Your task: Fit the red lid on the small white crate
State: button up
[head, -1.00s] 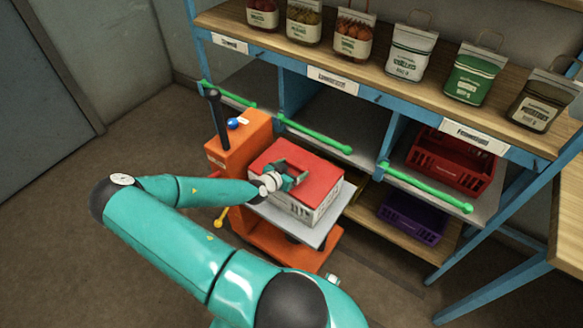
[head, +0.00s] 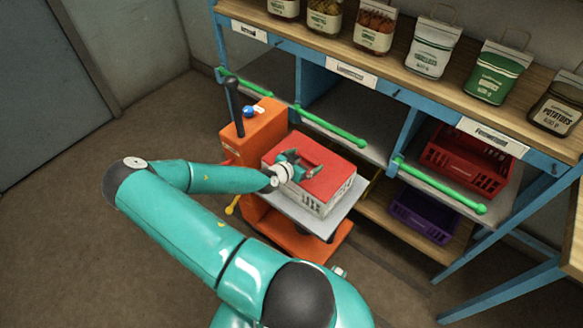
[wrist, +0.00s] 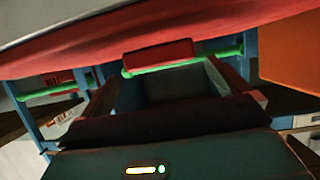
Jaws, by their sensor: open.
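The red lid (head: 322,170) lies on top of the small white crate (head: 318,203) in the head view and covers its top. Whether its edges are fully seated all round cannot be told. My gripper (head: 298,169) is at the left part of the lid, just over its top, with its jaws open. In the wrist view the dark jaws (wrist: 175,85) fill the middle, with a red bar (wrist: 158,57) just beyond them and a red surface of the lid (wrist: 210,38) along the top. Contact between jaws and lid cannot be made out.
The crate stands on the grey platform (head: 278,205) of an orange lift cart (head: 253,130). A blue shelf rack with green rails (head: 335,128) is close behind. A red crate (head: 465,165) and a purple crate (head: 423,217) sit in it. Floor at left is clear.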

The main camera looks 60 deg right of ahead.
jog(key=v, duration=1.1)
jog(key=shift+w+a+r, duration=0.1)
jog(key=shift+a, duration=0.05)
jog(key=w+a+f+n+t+y, duration=0.1)
jog(key=w+a+y, duration=0.3)
jog(key=a, duration=0.4)
jog(key=w+a+f+n+t+y, duration=0.1)
jog(key=w+a+n+t+y, duration=0.1)
jog(key=w+a+y, duration=0.45)
jog(key=w+a+r+n+t+y, duration=0.1)
jog(key=w+a+r+n, duration=0.1)
jog(key=a+r, duration=0.4)
jog(key=w+a+r+n+t+y, duration=0.1)
jog(key=w+a+r+n+y, duration=0.15)
jog(key=a+r, duration=0.45)
jog(key=s+a+r+n+t+y, duration=0.25)
jog(key=a+r+n, duration=0.45)
jog(key=a+r, duration=0.45)
jog(key=s+r+n+h, duration=0.3)
jog(key=s+r+n, duration=0.2)
jog(key=s+r, duration=0.6)
notch_tip(320, 180, up, 3)
jog(key=shift+d+f+n+t, duration=0.1)
jog(key=shift+d+n+t, duration=0.25)
jog(key=shift+d, duration=0.05)
